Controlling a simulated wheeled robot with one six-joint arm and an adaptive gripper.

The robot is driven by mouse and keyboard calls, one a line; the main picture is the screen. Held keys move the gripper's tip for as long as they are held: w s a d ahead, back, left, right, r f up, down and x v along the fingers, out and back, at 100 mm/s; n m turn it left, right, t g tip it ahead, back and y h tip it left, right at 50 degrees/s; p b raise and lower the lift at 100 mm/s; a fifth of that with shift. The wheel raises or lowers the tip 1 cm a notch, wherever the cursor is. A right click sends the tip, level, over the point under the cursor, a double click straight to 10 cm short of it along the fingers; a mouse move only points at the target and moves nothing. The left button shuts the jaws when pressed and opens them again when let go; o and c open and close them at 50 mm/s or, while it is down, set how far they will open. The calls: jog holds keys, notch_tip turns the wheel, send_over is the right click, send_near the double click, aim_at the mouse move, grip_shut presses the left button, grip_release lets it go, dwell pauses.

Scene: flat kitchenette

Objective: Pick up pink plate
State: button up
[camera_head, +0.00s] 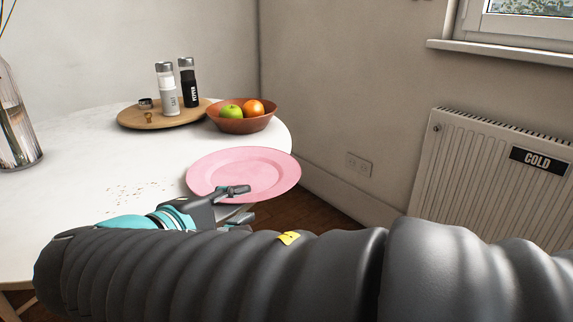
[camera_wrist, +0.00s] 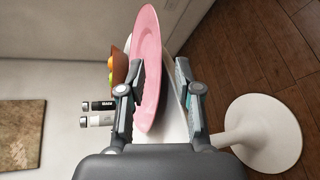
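The pink plate (camera_head: 246,168) lies at the right edge of the white table (camera_head: 70,180), part of its rim reaching past that edge. My gripper (camera_head: 238,204) is at the plate's near rim, one finger above the pink surface and the other lower down. In the wrist view, turned on its side, the pink plate (camera_wrist: 150,60) shows edge-on between the two spread fingers of my gripper (camera_wrist: 159,75). A gap shows between the plate and the right-hand finger. Whether the left-hand finger touches the plate I cannot tell.
A brown bowl (camera_head: 243,124) with a green and an orange fruit stands behind the plate. A wooden board (camera_head: 140,119) holds two shakers. A glass vase (camera_head: 14,125) stands at far left. The radiator (camera_head: 490,175) is at right. The table's pedestal base (camera_wrist: 268,130) shows below.

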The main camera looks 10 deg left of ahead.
aim_at(250, 199)
jog(key=shift+x, duration=2.8)
jog(key=shift+r, duration=0.2)
grip_shut()
